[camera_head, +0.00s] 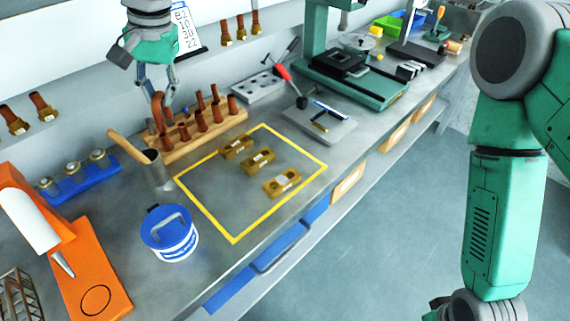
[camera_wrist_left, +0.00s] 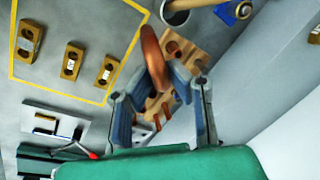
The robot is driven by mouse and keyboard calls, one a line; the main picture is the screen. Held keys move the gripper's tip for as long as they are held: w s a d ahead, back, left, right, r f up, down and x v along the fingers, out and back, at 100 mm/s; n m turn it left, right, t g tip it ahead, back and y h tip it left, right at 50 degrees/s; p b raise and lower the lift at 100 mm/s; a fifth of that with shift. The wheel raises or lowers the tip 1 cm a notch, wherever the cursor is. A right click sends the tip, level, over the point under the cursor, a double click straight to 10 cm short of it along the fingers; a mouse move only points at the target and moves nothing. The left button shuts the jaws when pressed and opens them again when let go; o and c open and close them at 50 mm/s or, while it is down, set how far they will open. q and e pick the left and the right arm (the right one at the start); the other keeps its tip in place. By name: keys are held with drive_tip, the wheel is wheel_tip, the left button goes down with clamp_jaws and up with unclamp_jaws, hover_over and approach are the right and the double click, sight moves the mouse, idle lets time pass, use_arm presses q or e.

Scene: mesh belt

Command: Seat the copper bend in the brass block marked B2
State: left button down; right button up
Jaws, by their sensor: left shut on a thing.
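My left gripper (camera_head: 163,104) hangs over the wooden rack at the upper left and is shut on a copper bend (camera_head: 156,112). In the left wrist view the copper bend (camera_wrist_left: 152,52) is a curved reddish tube held between the fingertips (camera_wrist_left: 154,92), its curve pointing away from my palm. Three brass blocks (camera_head: 237,147) (camera_head: 260,162) (camera_head: 282,182) lie in a row inside a yellow outline, well apart from the gripper. They have pale labels that are too small to read, so I cannot tell which is B2. My right gripper's fingers are out of view.
The wooden rack (camera_head: 181,149) holds several copper pieces. A grey cup with a wooden handle (camera_head: 155,170) and a blue-lidded tub (camera_head: 169,234) stand left of the yellow outline (camera_head: 205,208). A red-handled tool (camera_head: 287,78) lies behind. The mat area around the blocks is clear.

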use_arm(q)
drive_tip(key=shift+s, duration=0.1)
drive_tip(key=s+f+m+b, duration=0.3)
drive_tip(key=s+f+b, duration=0.3)
drive_tip(key=s+f, duration=0.2)
drive_tip(key=shift+s+m+t, duration=0.3)
drive_tip(key=shift+s, duration=0.05)
